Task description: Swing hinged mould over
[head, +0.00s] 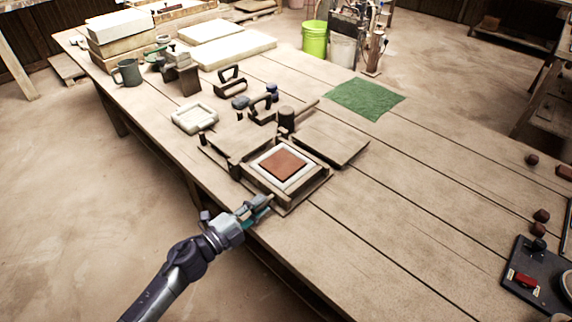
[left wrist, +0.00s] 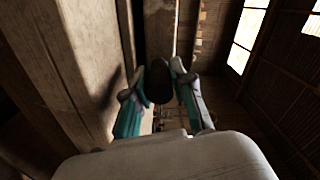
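The hinged wooden mould (head: 316,184) lies near the table's front edge. A red-brown tile (head: 283,164) in a pale square frame (head: 300,182) shows on its top. Flat wooden plates lie behind it, one at left (head: 240,140) and one at right (head: 335,142). My left gripper (head: 264,203) is at the mould's near left corner. In the left wrist view, a dark rounded bar end (left wrist: 158,82) lies between my left gripper's fingers (left wrist: 159,75). I cannot tell whether both fingers press on it. My right gripper is out of view.
A white frame (head: 194,118), a dark-handled tool (head: 231,76) and a mallet (head: 287,118) stand behind the mould. A green mat (head: 366,98) lies farther back. A dark panel with a red switch (head: 525,280) is at right.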

